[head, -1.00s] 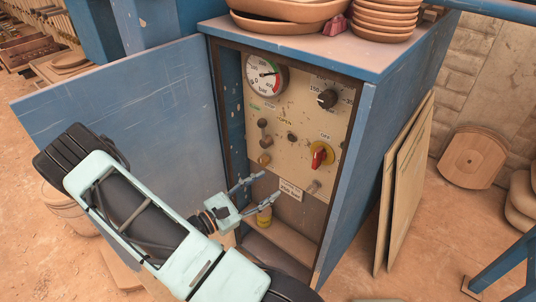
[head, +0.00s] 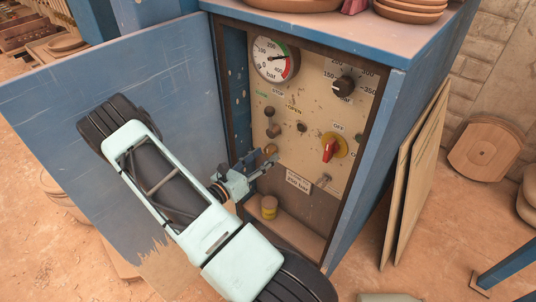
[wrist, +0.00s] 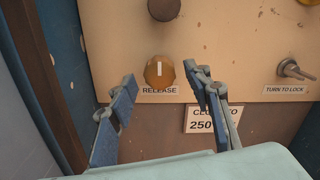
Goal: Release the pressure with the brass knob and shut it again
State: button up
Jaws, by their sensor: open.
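The round brass knob (wrist: 159,72) is at the lower left of the beige panel, above the word RELEASE. In the wrist view its white mark stands upright. It also shows in the head view (head: 271,150), just beyond my fingers. My gripper (wrist: 161,90) is open, one finger to each side of the knob in the picture, and appears not to touch it. It also shows in the head view (head: 264,163) at the cabinet's opening. The pressure gauge (head: 275,58) is at the panel's upper left, its needle pointing roughly right.
The blue door (head: 120,90) stands open at the left, behind my arm. A dark lever knob (wrist: 164,9) sits above the brass knob. A red switch (head: 331,149) and a toggle (head: 323,180) are to its right. A yellow-banded pot (head: 269,207) stands on the cabinet floor.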

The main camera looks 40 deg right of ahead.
jog(key=shift+w+d, duration=0.15)
jog(key=shift+d, duration=1.15)
jog(key=c, duration=1.2)
